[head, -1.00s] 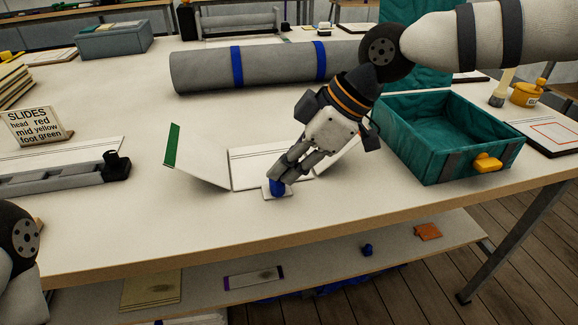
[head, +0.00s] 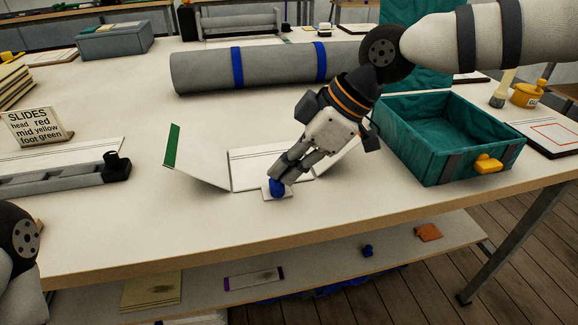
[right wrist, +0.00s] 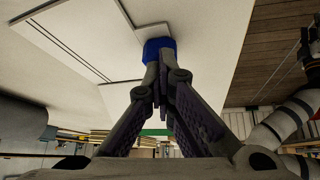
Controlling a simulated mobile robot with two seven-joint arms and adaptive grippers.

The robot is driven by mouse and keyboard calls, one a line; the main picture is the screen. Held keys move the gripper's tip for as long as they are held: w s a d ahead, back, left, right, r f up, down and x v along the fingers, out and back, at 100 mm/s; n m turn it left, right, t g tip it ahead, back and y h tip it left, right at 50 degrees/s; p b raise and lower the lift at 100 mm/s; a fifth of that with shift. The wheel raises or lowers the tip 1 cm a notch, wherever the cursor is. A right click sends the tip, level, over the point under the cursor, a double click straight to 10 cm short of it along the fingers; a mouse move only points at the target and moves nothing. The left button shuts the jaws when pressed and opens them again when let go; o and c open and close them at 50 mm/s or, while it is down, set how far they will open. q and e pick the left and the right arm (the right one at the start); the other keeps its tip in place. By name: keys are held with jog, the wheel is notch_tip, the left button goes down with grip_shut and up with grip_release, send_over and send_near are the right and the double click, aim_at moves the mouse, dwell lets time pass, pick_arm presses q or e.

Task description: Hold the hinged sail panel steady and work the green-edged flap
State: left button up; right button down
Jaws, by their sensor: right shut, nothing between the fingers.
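The white hinged panel (head: 270,163) lies on the table with its side flaps tilted up. The left flap (head: 203,170) has a green edge strip (head: 172,146); the strip also shows in the right wrist view (right wrist: 153,132). The right flap (head: 338,153) is partly hidden behind my right gripper. A blue knob (head: 277,188) stands on a small white tab at the panel's front edge. My right gripper (head: 281,172) is shut and empty, its fingertips at the knob, which also shows in the right wrist view (right wrist: 158,47). I cannot tell whether they touch. My left gripper is out of view.
A teal tray (head: 430,165) with a yellow latch stands to the right. A grey roll (head: 265,68) with blue bands lies behind the panel. A slide sign (head: 36,126) and a grey rail (head: 60,175) are at left. The table front is clear.

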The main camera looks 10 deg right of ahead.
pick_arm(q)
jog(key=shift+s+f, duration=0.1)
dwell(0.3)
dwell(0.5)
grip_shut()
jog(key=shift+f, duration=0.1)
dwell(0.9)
